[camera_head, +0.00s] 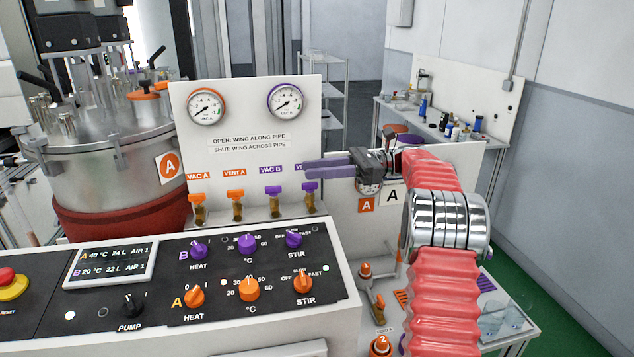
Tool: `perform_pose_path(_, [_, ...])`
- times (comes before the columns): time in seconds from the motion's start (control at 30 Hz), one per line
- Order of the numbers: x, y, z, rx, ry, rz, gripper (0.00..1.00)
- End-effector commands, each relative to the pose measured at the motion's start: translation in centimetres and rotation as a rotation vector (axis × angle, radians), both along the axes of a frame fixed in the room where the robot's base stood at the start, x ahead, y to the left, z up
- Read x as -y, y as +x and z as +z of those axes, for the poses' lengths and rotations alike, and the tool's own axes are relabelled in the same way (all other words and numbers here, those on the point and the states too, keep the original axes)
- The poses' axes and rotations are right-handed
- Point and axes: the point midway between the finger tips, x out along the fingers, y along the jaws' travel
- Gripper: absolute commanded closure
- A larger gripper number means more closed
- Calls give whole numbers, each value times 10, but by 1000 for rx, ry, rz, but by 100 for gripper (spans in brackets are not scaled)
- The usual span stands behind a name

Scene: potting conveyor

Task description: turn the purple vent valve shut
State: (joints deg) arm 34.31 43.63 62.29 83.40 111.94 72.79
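The purple vent valve (310,188) is the rightmost of the row of valves at the foot of the white gauge panel (244,110). It has a purple wing on a brass-coloured body. The wing is too small here to tell for sure whether it lies along or across the pipe. Its label above is partly hidden by my gripper (308,168). My gripper reaches in from the right, fingers pointing left, just above the valve in the picture and apparently not touching it. The fingers overlap from this side, so their gap is unclear.
A purple VAC B valve (272,193) stands close left, then orange VENT A (236,198) and VAC A (198,200) valves. The control console (340,285) with knobs lies in front. A steel vessel (110,165) stands left. A bench with bottles (440,131) is behind right.

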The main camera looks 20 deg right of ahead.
Motion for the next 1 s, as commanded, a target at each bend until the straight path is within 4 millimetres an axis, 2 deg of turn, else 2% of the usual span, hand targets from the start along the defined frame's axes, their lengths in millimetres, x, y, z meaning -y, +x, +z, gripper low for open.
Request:
perform_pose_path(0.2, [-1, 0, 37, 3, -2, 0, 73])
perform_pose_path(0.4, [-1, 1, 55, 1, -1, 0, 73])
perform_pose_path(1.0, [-2, 0, 58, 1, -4, 0, 73])
